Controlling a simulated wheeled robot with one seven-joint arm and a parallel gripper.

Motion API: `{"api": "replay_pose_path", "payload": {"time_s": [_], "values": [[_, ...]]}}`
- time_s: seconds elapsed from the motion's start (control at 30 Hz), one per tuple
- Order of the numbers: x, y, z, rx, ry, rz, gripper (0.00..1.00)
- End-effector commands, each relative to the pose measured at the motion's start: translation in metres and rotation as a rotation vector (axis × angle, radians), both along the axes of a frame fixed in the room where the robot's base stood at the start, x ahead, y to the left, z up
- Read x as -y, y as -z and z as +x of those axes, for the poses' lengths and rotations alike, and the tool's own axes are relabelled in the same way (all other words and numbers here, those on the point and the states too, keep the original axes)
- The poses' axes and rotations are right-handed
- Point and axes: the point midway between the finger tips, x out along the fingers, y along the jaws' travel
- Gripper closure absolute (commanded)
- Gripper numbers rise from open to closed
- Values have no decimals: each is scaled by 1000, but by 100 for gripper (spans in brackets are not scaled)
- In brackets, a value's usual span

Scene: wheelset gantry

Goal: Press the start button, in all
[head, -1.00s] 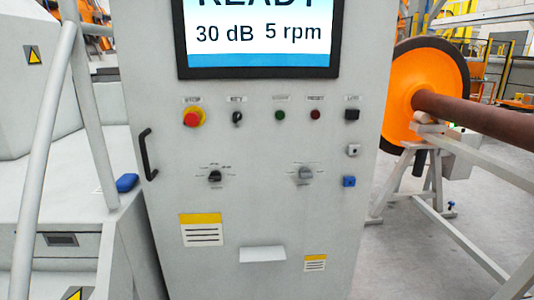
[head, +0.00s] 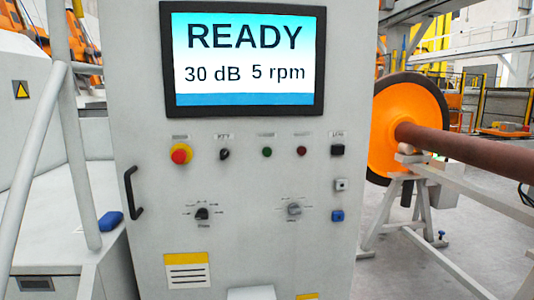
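The control cabinet (head: 240,220) stands upright in front of me, its face toward me. Its screen (head: 245,58) reads READY, 30 dB and 5 rpm. The small labels are too blurred to read surely, so the green one being the start button is not certain. My gripper is not in view.
Two rotary knobs (head: 203,214) (head: 294,210) sit lower on the cabinet. A black handle (head: 133,192) sticks out at its left edge. A pale railing (head: 42,135) stands at left. An orange wheel (head: 400,125) with a brown axle (head: 470,150) rests on a stand at right.

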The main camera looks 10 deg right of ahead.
Motion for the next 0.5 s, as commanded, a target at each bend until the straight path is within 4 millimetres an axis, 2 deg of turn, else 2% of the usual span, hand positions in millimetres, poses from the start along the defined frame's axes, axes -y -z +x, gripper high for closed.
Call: {"api": "replay_pose_path", "payload": {"time_s": [0.03, 0.3, 0.5], "values": [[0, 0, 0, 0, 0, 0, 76], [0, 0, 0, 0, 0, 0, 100], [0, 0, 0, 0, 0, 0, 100]]}}
